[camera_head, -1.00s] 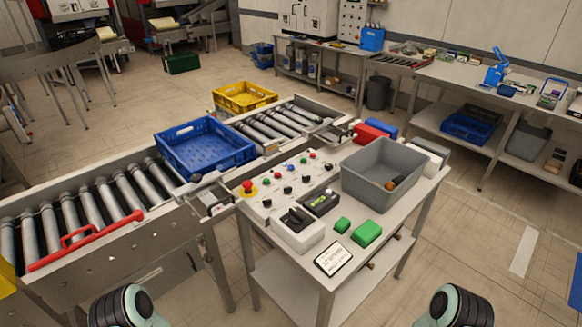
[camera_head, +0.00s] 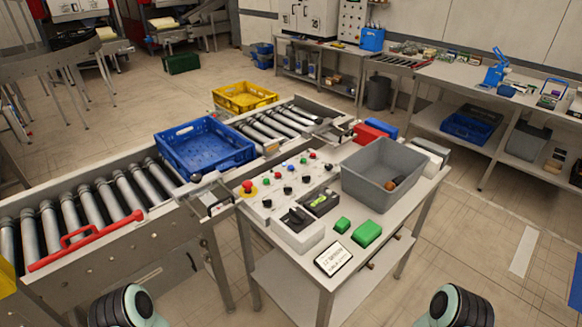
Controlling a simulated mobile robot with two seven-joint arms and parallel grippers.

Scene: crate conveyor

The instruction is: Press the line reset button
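A control panel (camera_head: 278,204) with several small coloured buttons and black knobs lies on the near table. A large red mushroom button on a yellow base (camera_head: 248,187) stands at its left end. Small red, blue and green buttons (camera_head: 291,168) sit in rows to the right of it. I cannot read any labels, so I cannot tell which one is the line reset button. Parts of my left arm (camera_head: 128,305) and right arm (camera_head: 455,305) show at the bottom edge, well short of the panel. Neither gripper's fingers are in view.
A blue crate (camera_head: 176,133) sits on the roller conveyor (camera_head: 20,272), with a yellow crate (camera_head: 218,104) beyond it. A grey bin (camera_head: 366,185), green blocks (camera_head: 367,233) and a sign card (camera_head: 334,259) are on the table (camera_head: 385,253). Floor at right is open.

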